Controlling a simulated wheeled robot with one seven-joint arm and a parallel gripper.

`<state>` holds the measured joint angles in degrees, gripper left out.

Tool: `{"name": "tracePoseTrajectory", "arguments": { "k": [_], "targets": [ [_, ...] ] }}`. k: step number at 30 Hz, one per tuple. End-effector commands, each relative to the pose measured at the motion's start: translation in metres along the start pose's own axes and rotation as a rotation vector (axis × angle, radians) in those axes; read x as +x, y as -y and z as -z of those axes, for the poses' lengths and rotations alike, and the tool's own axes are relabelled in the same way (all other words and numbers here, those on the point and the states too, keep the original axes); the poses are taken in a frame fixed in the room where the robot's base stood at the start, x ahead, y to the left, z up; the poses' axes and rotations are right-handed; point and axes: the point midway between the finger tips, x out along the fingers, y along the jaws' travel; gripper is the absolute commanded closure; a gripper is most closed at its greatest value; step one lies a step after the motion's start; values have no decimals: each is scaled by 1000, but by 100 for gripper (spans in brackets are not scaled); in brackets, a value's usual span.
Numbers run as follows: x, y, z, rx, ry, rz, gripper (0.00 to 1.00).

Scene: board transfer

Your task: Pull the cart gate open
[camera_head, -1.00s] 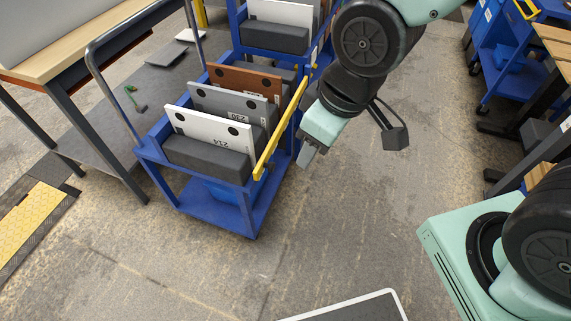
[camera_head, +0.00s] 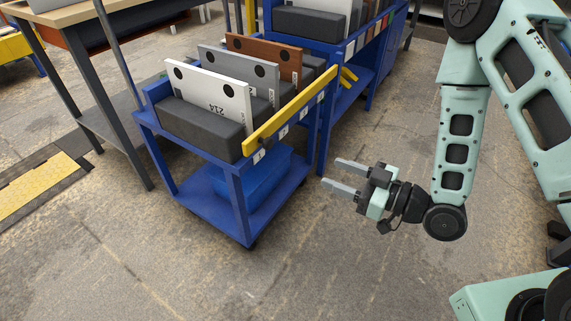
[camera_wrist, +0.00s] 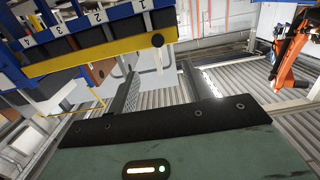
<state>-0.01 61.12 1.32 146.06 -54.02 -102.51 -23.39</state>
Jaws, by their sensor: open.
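The blue cart (camera_head: 213,192) stands left of centre in the head view. Its gate is a yellow bar (camera_head: 290,113) along the cart's right side, above numbered labels. It looks closed across that side. The yellow bar (camera_wrist: 100,54) also crosses the upper left of the wrist view, with a round black knob (camera_wrist: 157,40) at its end. My gripper (camera_head: 331,173) is open and empty, to the right of the cart and lower than the bar. Its fingers point left towards the cart. In the wrist view the open fingers (camera_wrist: 160,75) are apart from the bar.
White, grey and brown boards stand in the cart between dark foam blocks (camera_head: 200,130). A wooden-topped table (camera_head: 75,14) is at the left. The floor (camera_head: 340,260) in front of and right of the cart is clear.

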Motion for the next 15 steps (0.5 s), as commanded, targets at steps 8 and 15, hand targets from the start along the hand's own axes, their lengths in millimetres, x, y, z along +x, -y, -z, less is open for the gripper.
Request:
{"name": "tracePoseTrajectory", "arguments": {
  "k": [8,15],
  "targets": [
    [0,-3,-6,14,-58,-17,50],
    [28,-2,-6,12,-58,-15,50]
  ]
}}
